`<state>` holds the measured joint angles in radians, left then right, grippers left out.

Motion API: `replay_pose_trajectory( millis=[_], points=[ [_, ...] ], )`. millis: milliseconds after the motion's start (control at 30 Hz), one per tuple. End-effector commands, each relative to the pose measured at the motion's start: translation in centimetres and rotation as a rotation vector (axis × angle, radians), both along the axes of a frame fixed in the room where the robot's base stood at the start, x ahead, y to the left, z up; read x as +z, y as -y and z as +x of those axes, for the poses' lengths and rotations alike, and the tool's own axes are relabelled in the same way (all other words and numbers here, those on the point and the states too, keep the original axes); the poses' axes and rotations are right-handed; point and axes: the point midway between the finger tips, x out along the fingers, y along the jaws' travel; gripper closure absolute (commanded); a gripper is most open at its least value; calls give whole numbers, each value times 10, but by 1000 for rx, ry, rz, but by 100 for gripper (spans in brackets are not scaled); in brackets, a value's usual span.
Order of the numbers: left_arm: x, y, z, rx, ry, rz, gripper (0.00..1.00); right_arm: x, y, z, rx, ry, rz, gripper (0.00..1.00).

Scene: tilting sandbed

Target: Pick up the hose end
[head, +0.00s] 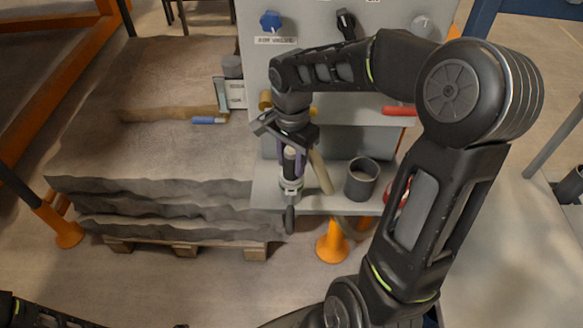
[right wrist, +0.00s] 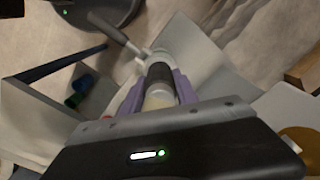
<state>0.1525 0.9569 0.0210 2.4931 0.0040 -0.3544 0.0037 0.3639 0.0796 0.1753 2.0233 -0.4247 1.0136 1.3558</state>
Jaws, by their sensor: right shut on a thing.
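My right gripper (head: 291,166) points down over the grey shelf in front of the panel. Its purple fingers are shut on the hose end (head: 290,186), a dark-sleeved piece with a pale metal collar and a dark lever at its lower end. In the right wrist view the hose end (right wrist: 161,75) lies between the two purple fingers (right wrist: 160,90), with the lever pointing to the upper left. A beige tube (head: 321,173) slants down just right of the gripper; I cannot tell whether it joins the hose end. Only part of my left arm shows at the lower left; its gripper is out of view.
A dark cup (head: 361,180) stands on the shelf (head: 330,204) right of the gripper. The panel (head: 396,20) with knobs rises behind. The sandbed (head: 180,80) on a pallet lies left, with a blue-handled tool (head: 208,120) on it. An orange-footed post (head: 332,242) stands below the shelf.

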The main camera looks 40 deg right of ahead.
Motion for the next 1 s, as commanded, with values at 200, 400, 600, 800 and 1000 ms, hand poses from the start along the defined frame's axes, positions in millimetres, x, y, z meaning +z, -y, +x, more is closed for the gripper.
replay_pose_trajectory(
  millis=[200, 400, 600, 800, 1000],
  points=[
    [0, 0, 0, 0, 0, 0, 64, 0, 0, 0, 0, 0, 0, 92],
    [0, 0, 0, 0, 0, 0, 64, 0, 0, 0, 0, 0, 0, 100],
    [0, 0, 0, 0, 0, 0, 64, 0, 0, 0, 0, 1, -1, 100],
    [0, 0, 0, 0, 0, 0, 64, 1, 0, 0, 0, 1, -1, 100],
    [-3, 0, 0, 0, 1, -1, 64, 16, 1, 1, 1, 5, -2, 100]
  ],
)
